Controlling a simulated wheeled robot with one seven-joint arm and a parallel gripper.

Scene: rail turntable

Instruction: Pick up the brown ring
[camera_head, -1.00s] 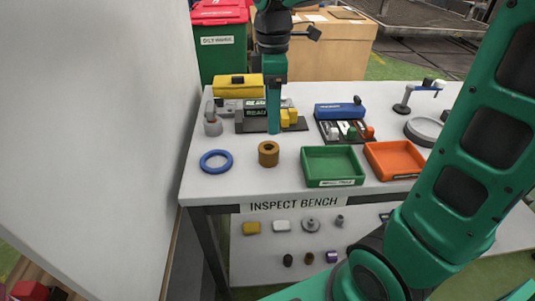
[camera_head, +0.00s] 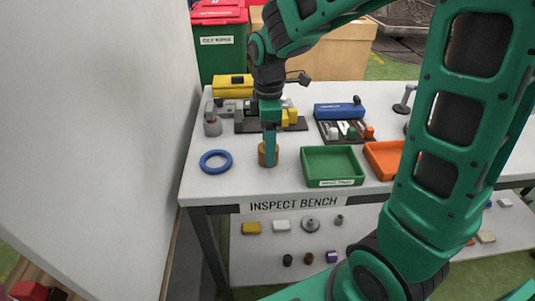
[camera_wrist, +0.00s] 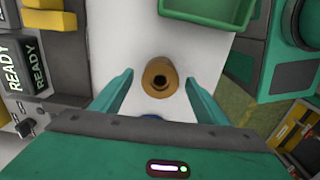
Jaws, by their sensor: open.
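The brown ring (camera_head: 263,155) is a short thick-walled cylinder standing on the bench top, partly hidden by my gripper in the head view. It shows whole in the wrist view (camera_wrist: 160,77), with its dark bore facing the camera. My gripper (camera_head: 270,163) points down at the ring in the head view. In the wrist view my gripper (camera_wrist: 158,80) is open and empty, one finger to each side of the ring. The ring lies between and slightly beyond the fingertips, with gaps on both sides. Whether the fingertips have reached its height I cannot tell.
A blue ring (camera_head: 215,161) lies left of the brown ring. A green tray (camera_head: 332,183) and an orange tray (camera_head: 383,168) stand to the right. Behind are a grey fixture (camera_head: 212,122), yellow blocks and a blue case (camera_head: 340,110). The bench front is clear.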

